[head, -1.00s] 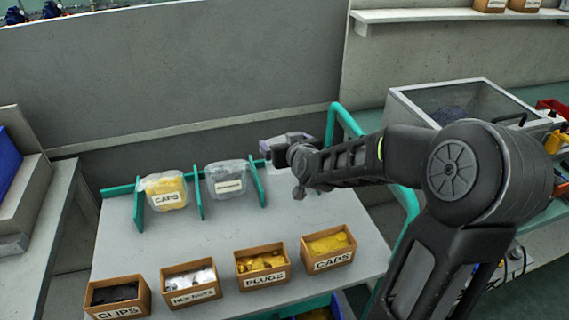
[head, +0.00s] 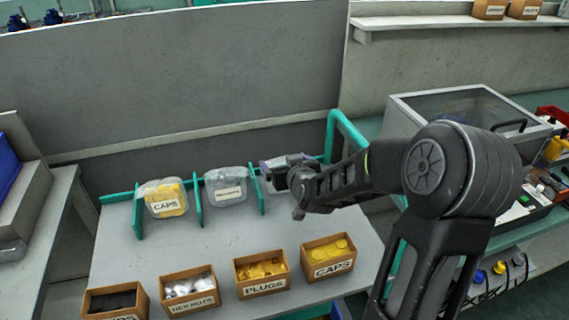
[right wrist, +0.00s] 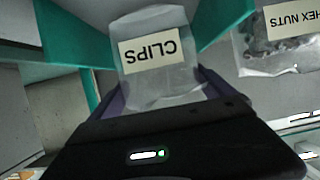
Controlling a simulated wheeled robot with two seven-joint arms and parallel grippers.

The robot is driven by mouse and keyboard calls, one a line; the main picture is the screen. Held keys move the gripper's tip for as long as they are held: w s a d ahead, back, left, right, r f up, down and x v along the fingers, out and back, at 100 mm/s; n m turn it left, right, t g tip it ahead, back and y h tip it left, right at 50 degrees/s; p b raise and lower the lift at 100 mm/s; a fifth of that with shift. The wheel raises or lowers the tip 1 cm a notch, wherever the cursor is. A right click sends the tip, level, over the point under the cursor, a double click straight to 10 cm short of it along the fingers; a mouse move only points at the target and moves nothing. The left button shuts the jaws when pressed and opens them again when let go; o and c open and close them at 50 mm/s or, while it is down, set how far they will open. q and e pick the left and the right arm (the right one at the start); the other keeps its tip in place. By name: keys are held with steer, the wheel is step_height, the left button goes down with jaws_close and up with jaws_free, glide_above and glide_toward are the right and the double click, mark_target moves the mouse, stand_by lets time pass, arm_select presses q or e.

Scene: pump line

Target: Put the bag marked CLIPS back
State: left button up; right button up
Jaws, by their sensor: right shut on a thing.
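The clear bag marked CLIPS (right wrist: 158,84) is in the right wrist view, its label upside down there. My right gripper (right wrist: 165,95) is shut on it, with a purple finger at each side. In the head view the right gripper (head: 277,170) is at the right end of the rack with teal dividers (head: 198,204), and the arm hides most of that place. In the wrist view teal dividers stand on both sides of the bag; I cannot tell whether it rests on anything. My left gripper is not in view.
A CAPS bag (head: 164,193) and another clear bag (head: 228,182), its label too small to read, stand in the rack. A HEX NUTS bag (right wrist: 275,55) is beside mine in the wrist view. Several cardboard boxes, including PLUGS (head: 262,288), line the table's front.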

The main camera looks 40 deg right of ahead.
steer(key=shift+f, duration=0.2)
steer(key=o, duration=1)
steer(key=shift+r, duration=0.1)
steer(key=shift+r, duration=0.1)
steer(key=b+v, duration=0.5)
steer(key=v, duration=0.7)
